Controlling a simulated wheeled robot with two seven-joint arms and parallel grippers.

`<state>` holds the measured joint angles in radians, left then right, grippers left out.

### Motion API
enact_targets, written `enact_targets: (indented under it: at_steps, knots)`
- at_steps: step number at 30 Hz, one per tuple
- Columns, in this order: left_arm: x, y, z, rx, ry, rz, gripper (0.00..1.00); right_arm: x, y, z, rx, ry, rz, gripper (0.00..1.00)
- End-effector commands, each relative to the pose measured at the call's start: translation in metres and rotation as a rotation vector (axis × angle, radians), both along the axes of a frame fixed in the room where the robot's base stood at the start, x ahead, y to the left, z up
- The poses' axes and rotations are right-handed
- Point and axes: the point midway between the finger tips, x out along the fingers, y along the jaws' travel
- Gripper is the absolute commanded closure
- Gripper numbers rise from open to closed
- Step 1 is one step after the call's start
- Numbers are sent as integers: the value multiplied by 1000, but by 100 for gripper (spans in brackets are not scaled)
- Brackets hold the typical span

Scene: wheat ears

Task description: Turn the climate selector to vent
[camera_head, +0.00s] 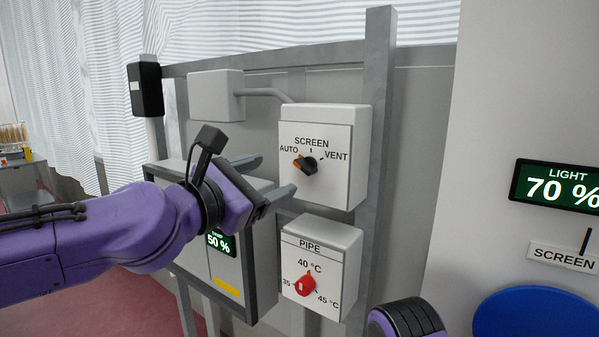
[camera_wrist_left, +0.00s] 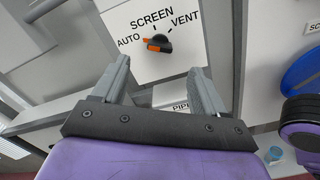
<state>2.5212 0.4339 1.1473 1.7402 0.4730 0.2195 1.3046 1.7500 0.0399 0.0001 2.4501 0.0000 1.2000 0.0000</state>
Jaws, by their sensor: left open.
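The climate selector is a black knob with an orange pointer (camera_head: 308,164) on a white box (camera_head: 345,125) marked AUTO, SCREEN and VENT. Its orange end points left, toward AUTO. The knob also shows in the left wrist view (camera_wrist_left: 159,43), beyond the fingertips. My left gripper (camera_head: 275,176) is open and empty, just left of the knob and apart from it. In the left wrist view the two fingers (camera_wrist_left: 160,78) stand wide apart below the knob. Part of my right arm shows at the bottom of the head view; its gripper is not visible.
Below is a PIPE box (camera_head: 322,240) with a red knob (camera_head: 306,285). A grey post (camera_head: 378,150) stands right of the boxes. A cabinet with a 50 % display (camera_head: 218,242) is behind my left arm. At right are a LIGHT 70 % display (camera_head: 560,187) and a blue disc (camera_head: 540,315).

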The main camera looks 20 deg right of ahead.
Motion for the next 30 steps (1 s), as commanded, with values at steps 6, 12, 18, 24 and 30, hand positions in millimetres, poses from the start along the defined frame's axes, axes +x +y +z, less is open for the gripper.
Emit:
enact_targets:
  at_steps: [6,12,18,24,30]
  knots:
    - [28,-37,1,3,5,0,28,0,0,19,0,0,0,0]
    - [52,-67,1,4,3,1,28,0,0,34,0,0,0,0]
    - [61,-79,-2,5,1,2,28,0,0,37,0,0,0,0]
    - [62,-79,-3,5,1,2,28,0,0,36,0,0,0,0]
    - [62,-78,-3,5,1,3,84,0,0,36,0,0,0,0]
